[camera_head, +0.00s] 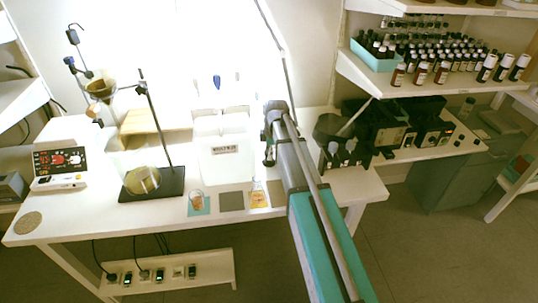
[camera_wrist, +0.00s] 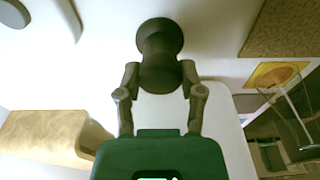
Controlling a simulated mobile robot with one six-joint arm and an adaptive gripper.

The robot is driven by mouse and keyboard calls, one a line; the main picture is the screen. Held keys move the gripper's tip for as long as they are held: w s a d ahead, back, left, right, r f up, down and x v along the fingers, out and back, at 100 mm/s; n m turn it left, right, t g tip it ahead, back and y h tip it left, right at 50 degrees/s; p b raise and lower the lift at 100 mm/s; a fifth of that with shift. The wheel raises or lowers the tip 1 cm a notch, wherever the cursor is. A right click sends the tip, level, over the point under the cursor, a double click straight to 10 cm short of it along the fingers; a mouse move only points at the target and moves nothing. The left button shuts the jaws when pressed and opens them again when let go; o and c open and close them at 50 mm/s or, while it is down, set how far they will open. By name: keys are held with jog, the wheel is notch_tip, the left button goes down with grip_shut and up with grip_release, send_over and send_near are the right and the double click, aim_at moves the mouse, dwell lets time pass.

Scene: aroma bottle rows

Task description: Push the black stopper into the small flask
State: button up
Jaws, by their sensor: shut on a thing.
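My gripper (camera_wrist: 160,80) is shut on the black stopper (camera_wrist: 160,42), a dark, spool-shaped piece held between the two fingertips in the wrist view. In the head view my gripper (camera_head: 268,158) hangs over the right part of the white table; the stopper cannot be made out there. The small flask (camera_head: 258,196) with orange contents stands on a yellow mat near the table's front edge, just below my gripper in the picture. A clear glass vessel over a yellow mat, seemingly the flask (camera_wrist: 288,98), shows at the right of the wrist view, apart from the stopper.
A stand with a dark base (camera_head: 152,194) is further left. Black equipment (camera_head: 345,150) is at the right.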

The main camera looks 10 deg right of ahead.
jog(key=shift+r, duration=0.15)
notch_tip(320, 180, up, 3)
jog(key=p, duration=0.3)
jog(key=s+r+p, duration=0.9)
jog(key=s+p, duration=0.1)
jog(key=s, duration=0.4)
jog(key=shift+r, duration=0.4)
jog(key=shift+a, duration=0.1)
dwell(0.3)
